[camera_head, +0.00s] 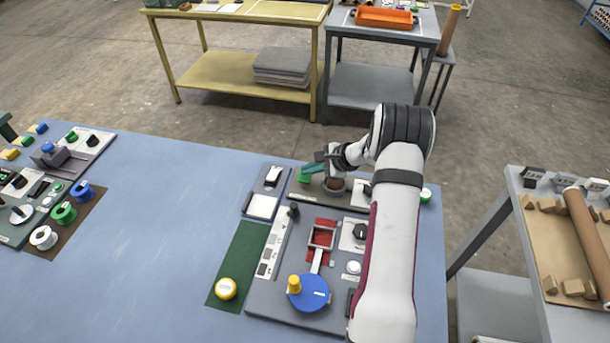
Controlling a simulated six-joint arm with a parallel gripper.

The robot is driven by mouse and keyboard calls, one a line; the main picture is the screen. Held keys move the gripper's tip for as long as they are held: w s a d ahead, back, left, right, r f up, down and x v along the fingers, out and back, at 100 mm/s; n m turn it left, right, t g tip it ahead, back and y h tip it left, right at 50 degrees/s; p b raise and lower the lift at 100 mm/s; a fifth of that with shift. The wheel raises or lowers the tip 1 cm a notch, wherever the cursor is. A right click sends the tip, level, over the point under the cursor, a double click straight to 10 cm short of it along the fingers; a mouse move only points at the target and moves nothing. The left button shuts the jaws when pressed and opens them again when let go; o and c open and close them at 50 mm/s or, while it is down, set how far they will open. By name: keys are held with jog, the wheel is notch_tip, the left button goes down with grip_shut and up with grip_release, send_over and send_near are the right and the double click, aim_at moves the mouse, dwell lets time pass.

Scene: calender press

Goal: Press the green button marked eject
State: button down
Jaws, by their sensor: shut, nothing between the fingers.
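My gripper (313,167) is shut and empty, with dark teal fingers pointing left. In the picture it overlaps the back edge of the panel on the blue table. A green block-like part (304,176) shows right beside and below the fingertips; I cannot tell whether they touch it. No eject marking can be read on either, so I cannot tell which is the eject button. My arm hides part of the strip between them.
The panel also has a blue disc (311,297) with a yellow knob, a red frame (322,236), a black knob (360,231) and a white button (353,267). The blue table (150,220) is clear at middle left.

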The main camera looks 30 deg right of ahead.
aim_at(309, 177)
jog(key=shift+f, duration=0.85)
dwell(0.5)
jog(key=shift+r, duration=1.35)
jog(key=shift+r, duration=2.5)
